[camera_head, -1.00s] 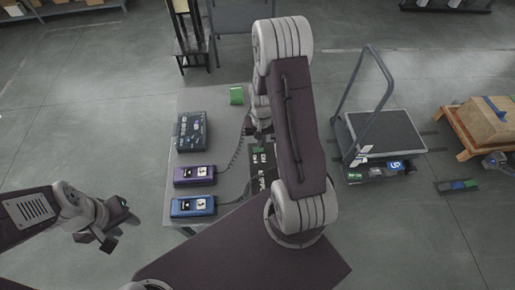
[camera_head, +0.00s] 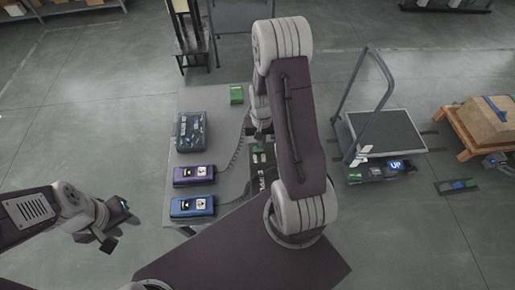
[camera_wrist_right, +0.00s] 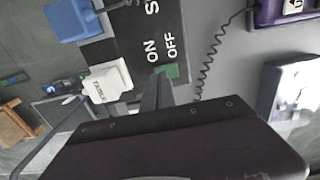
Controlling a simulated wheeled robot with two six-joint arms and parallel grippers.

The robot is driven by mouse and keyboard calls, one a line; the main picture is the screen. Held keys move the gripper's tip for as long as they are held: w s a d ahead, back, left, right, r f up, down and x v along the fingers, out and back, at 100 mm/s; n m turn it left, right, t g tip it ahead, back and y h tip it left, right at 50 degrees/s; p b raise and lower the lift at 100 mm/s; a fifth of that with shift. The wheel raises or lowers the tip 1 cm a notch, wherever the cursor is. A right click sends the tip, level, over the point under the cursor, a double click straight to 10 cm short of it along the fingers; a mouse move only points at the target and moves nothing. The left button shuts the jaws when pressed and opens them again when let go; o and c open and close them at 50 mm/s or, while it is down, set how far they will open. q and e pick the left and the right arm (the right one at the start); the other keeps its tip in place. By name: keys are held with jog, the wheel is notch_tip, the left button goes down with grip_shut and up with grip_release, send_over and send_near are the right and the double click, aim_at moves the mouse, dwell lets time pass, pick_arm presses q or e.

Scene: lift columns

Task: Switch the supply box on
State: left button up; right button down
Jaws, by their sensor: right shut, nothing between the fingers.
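The dark supply box (camera_head: 258,158) is on the grey table, partly hidden by my right arm in the head view. In the right wrist view, its dark top (camera_wrist_right: 125,30) carries white ON and OFF lettering, with a green switch (camera_wrist_right: 172,71) beside OFF. A blue plug (camera_wrist_right: 73,20) and a white labelled plug (camera_wrist_right: 107,83) are along its edge. My right gripper (camera_head: 258,135) is shut and empty at the box. Its fingertips (camera_wrist_right: 158,80) are close to the green switch; contact is unclear. My left gripper (camera_head: 113,230) is away from the table; its jaw gap is unclear.
The table (camera_head: 205,105) also bears a purple device (camera_head: 193,175), a blue device (camera_head: 192,206), a dark case (camera_head: 191,131) and a green block (camera_head: 236,94). A coiled cord (camera_wrist_right: 213,60) runs near the box. A trolley (camera_head: 385,135) stands at right.

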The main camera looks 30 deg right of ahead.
jog(key=shift+f+b, duration=0.45)
jog(key=shift+f, duration=0.2)
notch_tip(320, 180, up, 7)
jog(key=p, duration=0.6)
jog(key=shift+r+p, duration=0.1)
jog(key=shift+p, duration=0.2)
dwell(0.4)
